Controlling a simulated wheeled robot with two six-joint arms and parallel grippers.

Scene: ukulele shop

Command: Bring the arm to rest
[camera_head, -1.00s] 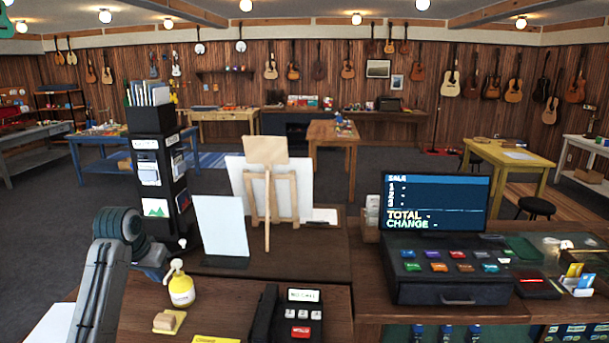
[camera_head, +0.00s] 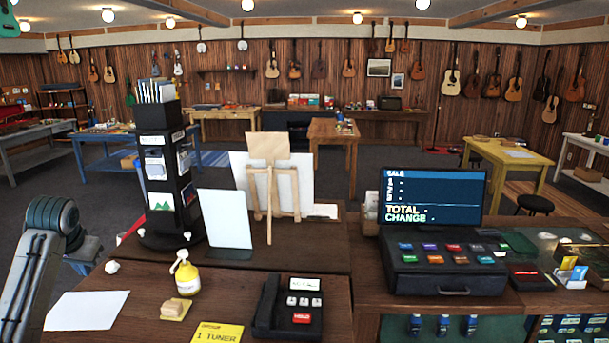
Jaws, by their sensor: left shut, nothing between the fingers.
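My left arm (camera_head: 38,265) comes in at the lower left, beside the counter's left edge. Its left gripper (camera_head: 86,256) shows only partly, just past the arm's round joint and low beside the counter. The gripper is shut with nothing held. The fingertips are small and hard to make out. My right arm and gripper are not in the picture.
A cash register (camera_head: 440,262) stands right. Floor left of the counter is open.

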